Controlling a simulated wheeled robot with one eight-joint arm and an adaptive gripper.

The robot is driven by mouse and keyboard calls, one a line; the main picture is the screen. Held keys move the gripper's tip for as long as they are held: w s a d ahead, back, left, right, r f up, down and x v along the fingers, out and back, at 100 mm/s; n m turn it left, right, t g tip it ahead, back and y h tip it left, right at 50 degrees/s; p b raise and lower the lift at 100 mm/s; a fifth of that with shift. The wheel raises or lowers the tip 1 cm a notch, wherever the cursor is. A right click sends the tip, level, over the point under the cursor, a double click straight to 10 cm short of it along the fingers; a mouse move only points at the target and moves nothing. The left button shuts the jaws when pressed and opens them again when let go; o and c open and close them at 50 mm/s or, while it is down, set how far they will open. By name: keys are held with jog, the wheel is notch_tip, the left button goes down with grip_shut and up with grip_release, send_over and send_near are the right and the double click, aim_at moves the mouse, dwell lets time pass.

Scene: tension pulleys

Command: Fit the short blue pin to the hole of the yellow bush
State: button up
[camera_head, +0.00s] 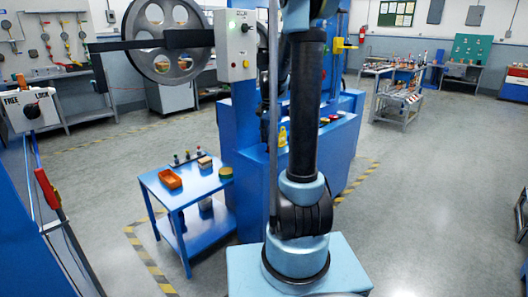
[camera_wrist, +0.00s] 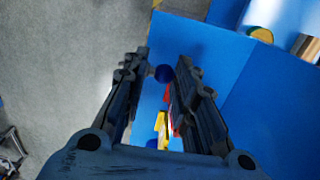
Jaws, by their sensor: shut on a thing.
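In the wrist view my gripper (camera_wrist: 161,62) points at a blue surface, its two dark fingers closed in part. A round dark-blue end, which looks like the short blue pin (camera_wrist: 163,73), sits between the fingertips; most of its length is hidden. A yellow part (camera_wrist: 161,124) shows beyond, between the fingers; I cannot tell whether it is the yellow bush. In the head view a yellow piece (camera_head: 282,136) stands on the blue bench, partly beside my arm. My gripper is hidden behind my arm in that view.
A low blue table (camera_head: 178,194) holds an orange tray (camera_head: 169,179), several small pegs (camera_head: 188,156) and a green-yellow round part (camera_head: 226,172). A red part (camera_wrist: 171,108) lies near the yellow one in the wrist view. A grey control box (camera_head: 236,45) and large wheel (camera_head: 165,38) stand above.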

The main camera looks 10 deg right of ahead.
aim_at(264, 156)
jog(key=shift+w+a+f, duration=0.75)
jog(key=shift+w+f, duration=0.25)
jog(key=shift+w, duration=0.05)
jog(key=shift+f, duration=2)
jog(key=shift+w+a+f, duration=0.1)
jog(key=shift+w+f, duration=0.05)
jog(key=shift+f, duration=0.35)
jog(key=o, duration=0.8)
